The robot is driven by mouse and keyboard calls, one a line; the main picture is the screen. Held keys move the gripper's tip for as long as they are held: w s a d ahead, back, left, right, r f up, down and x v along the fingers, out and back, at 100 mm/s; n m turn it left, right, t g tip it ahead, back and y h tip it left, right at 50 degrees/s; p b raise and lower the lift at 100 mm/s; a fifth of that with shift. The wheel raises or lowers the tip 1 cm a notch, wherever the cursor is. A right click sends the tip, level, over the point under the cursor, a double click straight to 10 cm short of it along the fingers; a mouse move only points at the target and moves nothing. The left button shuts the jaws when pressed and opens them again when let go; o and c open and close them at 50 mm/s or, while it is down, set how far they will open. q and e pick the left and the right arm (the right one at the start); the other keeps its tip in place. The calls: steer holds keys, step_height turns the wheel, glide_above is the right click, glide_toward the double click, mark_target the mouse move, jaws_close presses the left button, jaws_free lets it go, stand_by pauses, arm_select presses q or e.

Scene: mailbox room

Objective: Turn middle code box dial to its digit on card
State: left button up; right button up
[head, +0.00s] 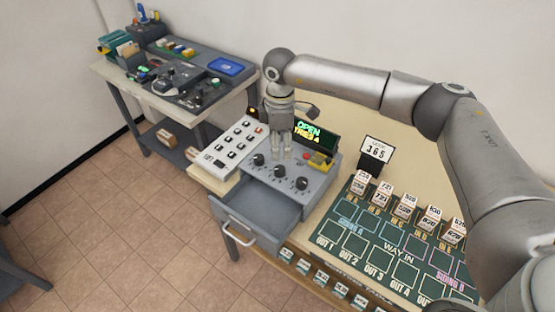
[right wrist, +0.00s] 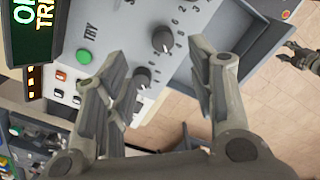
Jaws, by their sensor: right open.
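The grey code box (head: 318,187) carries three black dials in a row, and its middle dial (head: 279,171) sits between the left and right ones. The middle dial (right wrist: 163,40) also shows in the right wrist view, with the left dial (right wrist: 142,78) below it. My right gripper (head: 281,156) hangs over the box just behind the dials. Its fingers (right wrist: 158,72) are apart and hold nothing. Dial settings are too small to read. My left gripper (right wrist: 300,56) appears at the wrist view's right edge.
The box's drawer (head: 262,212) is pulled out at the front, empty. A display (head: 310,133) reads OPEN and TRIES 4. A white button panel (head: 232,146) adjoins on the left. Marked tiles (head: 405,204) and a green mat (head: 372,242) lie right.

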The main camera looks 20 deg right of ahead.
steer(key=p, duration=0.2)
glide_above(280, 169)
step_height(280, 169, down, 5)
steer(key=shift+s+r, duration=0.15)
steer(key=f, duration=0.3)
steer(key=shift+w, duration=0.3)
steer(key=shift+f+p, duration=0.4)
steer(key=shift+f, duration=0.3)
steer(key=shift+c, duration=1.6)
steer(key=c, duration=0.5)
steer(key=shift+c, duration=1)
arm_select(q)
steer(key=s+r, duration=0.3)
steer(key=shift+s, duration=0.15)
arm_select(e)
steer(key=shift+c, duration=0.2)
